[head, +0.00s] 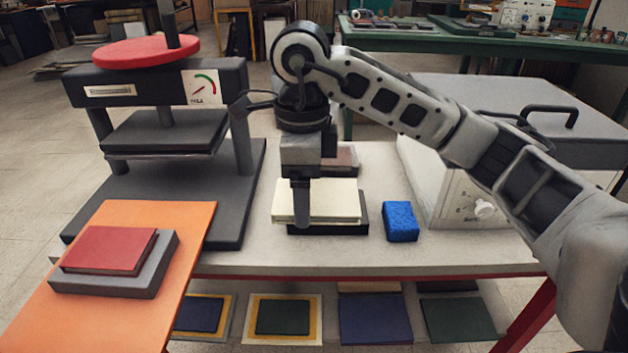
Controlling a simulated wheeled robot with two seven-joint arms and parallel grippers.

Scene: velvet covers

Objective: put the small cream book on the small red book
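The small red book (110,250) lies flat on a grey block (158,272) on the orange board at the left. The small cream book (338,204) lies on a dark block (330,229) on the pale table at the centre. My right gripper (301,218) points straight down at the left part of the cream book, and a finger overlaps its front edge in the picture. Whether the fingers are open or closed on the book is hidden from this angle. My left gripper is not in view.
A blue sponge-like block (401,221) lies just right of the cream book. A brownish-red book (342,160) lies behind. A press with a red wheel (132,52) stands at the left, between-board and table's back. A grey-lidded box (470,185) stands at the right. Books lie on a shelf below.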

